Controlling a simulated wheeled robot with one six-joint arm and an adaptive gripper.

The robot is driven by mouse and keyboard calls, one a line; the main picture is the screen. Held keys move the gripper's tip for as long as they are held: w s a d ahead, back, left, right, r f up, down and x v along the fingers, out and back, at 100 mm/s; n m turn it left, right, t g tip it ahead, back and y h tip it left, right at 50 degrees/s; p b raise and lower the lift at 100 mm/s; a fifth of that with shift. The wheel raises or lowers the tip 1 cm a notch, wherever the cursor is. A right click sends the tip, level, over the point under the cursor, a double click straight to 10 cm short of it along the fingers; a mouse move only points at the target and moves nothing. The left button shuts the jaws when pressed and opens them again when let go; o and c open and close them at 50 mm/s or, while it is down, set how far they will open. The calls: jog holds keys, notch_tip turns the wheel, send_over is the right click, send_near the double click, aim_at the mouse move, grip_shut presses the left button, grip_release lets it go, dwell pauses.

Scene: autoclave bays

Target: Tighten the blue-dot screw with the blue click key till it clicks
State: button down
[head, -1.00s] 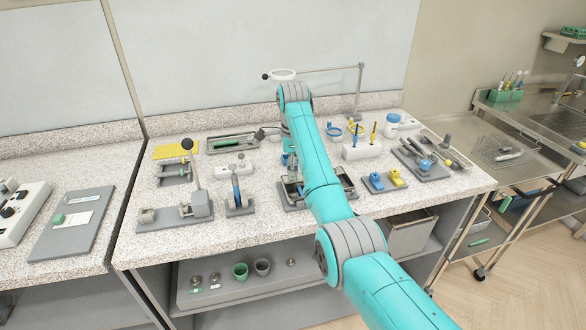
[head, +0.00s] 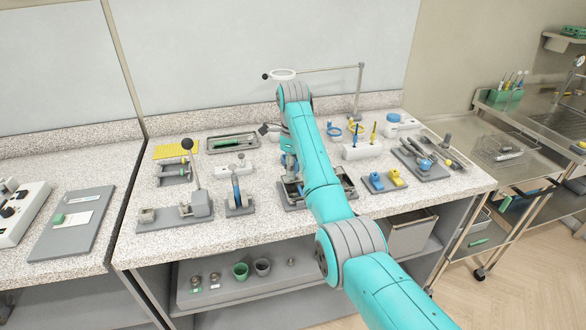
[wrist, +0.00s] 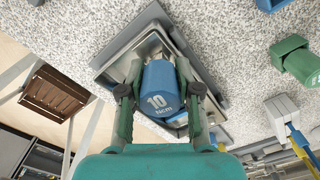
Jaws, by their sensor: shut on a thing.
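In the wrist view my gripper (wrist: 160,98) is shut on the blue click key (wrist: 158,78), whose blue top reads "10 Ncm" and faces the camera. The key stands over a grey tray-like fixture (wrist: 112,58) with metal inside. The blue-dot screw is not visible; the key and fingers cover the middle of the fixture. I cannot tell whether the key's tip sits in a screw.
A white block (head: 362,151) holding slim blue and yellow tools stands right of my arm. Blue and yellow blocks (head: 396,178) sit on a grey base in front of it.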

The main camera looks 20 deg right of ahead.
jog(key=shift+m, duration=1.8)
jog(key=shift+m, duration=1.7)
jog(key=c, duration=1)
grip_release()
